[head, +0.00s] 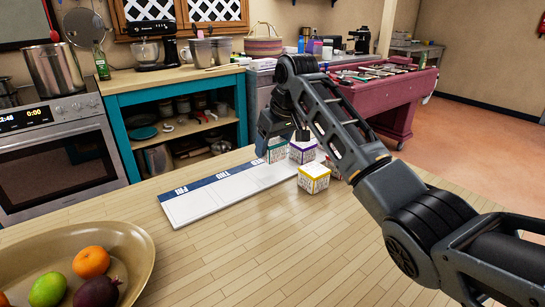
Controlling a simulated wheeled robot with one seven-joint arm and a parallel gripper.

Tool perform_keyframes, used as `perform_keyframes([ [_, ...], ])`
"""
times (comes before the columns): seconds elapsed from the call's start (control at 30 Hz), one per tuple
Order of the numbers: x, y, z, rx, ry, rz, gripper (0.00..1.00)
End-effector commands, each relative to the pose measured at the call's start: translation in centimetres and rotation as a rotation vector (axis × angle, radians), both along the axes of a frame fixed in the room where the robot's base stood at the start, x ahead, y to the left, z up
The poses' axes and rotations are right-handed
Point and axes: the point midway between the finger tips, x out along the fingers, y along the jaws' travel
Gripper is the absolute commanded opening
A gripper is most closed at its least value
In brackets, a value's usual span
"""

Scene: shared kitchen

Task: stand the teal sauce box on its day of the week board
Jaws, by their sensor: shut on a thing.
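The teal sauce box (275,154) is a small pale box with a teal edge, at the far right end of the board and partly hidden by my gripper. The board (205,207) is a long white panel with a navy header strip and day labels; the leftmost appears to read FRI, and the far right end is hidden. My gripper (277,141) points down over the teal box and is shut on it, though the fingertips are mostly hidden. I cannot tell whether the box touches the board.
A purple-edged box (302,153), a yellow-edged box (314,180) and a partly hidden red box (333,169) stand close to the right of my gripper. A fruit bowl (134,243) is at the front left. The wooden table (250,260) is clear in front of the board.

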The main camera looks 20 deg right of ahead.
Motion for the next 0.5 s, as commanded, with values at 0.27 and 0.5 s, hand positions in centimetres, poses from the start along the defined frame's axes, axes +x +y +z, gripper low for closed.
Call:
perform_keyframes([
  [0.27, 0.0, 0.0, -2.7, -0.001, 0.003, -0.001, 0.31],
  [0.5, 0.0, 0.0, -4.0, 0.0, -0.002, 0.0, 0.31],
])
